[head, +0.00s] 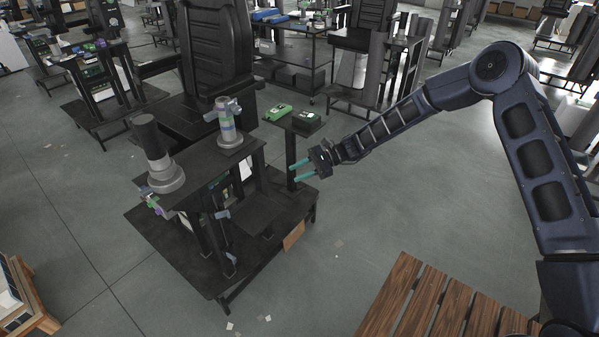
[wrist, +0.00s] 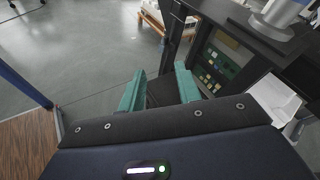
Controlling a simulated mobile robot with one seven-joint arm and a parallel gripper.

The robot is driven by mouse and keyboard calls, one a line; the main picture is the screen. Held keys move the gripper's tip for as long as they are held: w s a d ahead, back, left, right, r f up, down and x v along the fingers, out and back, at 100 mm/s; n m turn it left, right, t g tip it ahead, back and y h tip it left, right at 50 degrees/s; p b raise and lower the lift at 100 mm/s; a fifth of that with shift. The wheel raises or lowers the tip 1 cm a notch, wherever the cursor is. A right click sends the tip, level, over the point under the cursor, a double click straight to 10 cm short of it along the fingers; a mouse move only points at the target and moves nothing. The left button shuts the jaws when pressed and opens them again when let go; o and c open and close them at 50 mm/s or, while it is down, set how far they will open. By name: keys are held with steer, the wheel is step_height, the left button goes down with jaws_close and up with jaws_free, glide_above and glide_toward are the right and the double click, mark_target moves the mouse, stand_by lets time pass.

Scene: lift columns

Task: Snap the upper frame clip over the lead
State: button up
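My gripper (head: 295,173) is at the right side of a black lift-column stand (head: 205,165), with its two green fingers apart and pointing left. In the wrist view my gripper (wrist: 160,88) is open, with nothing seen held between the fingers. A dark post of the frame (wrist: 177,35) stands beyond the fingertips. Small light pieces sit on the stand's posts, an upper one (head: 222,214) and a lower one (head: 229,257). They may be frame clips, but are too small to tell. I cannot make out the lead.
A panel with coloured parts (wrist: 218,66) is inside the stand, near the right finger. Grey cylindrical units (head: 228,127) stand on the top plate. A small side shelf (head: 293,123) carries a green device (head: 277,112). A slatted wooden bench (head: 440,300) is at the front right.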

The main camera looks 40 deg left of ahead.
steer(key=shift+s, duration=0.1)
stand_by(0.3)
steer(key=m+g, duration=0.3)
glide_toward(227, 212)
steer(key=shift+y, duration=0.4)
steer(key=x, duration=0.6)
steer(key=f+x, duration=0.1)
steer(key=x, duration=0.2)
steer(key=shift+s+a+f, duration=0.1)
steer(key=shift+s, duration=0.3)
jaws_close()
